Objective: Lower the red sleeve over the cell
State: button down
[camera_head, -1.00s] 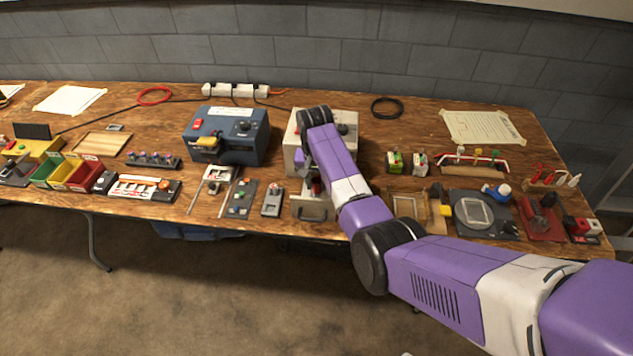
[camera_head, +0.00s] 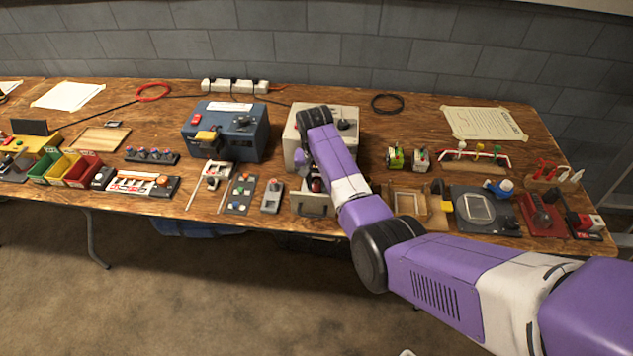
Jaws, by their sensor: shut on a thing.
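My gripper (camera_head: 314,176) points down in front of the cream charger box (camera_head: 350,143), mostly hidden behind my own purple forearm. It is shut on a small red piece, likely the red sleeve (camera_head: 317,185), of which only a little shows. The sleeve is just above or at the light holder with a grey front (camera_head: 313,208) at the foot of the box. The cell cannot be made out, so I cannot tell whether the sleeve is around it or above it.
A blue charger box (camera_head: 250,141) stands to the left. A grey strip with coloured buttons (camera_head: 240,194) and a small grey device (camera_head: 272,196) lie left of the holder. A wooden frame (camera_head: 408,203) and a dark plate (camera_head: 480,210) lie to the right.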

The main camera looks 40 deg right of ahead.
dwell(0.6)
jog(key=c, duration=1)
grip_release()
jog(key=shift+r+p, duration=3.35)
jog(key=shift+r, duration=0.15)
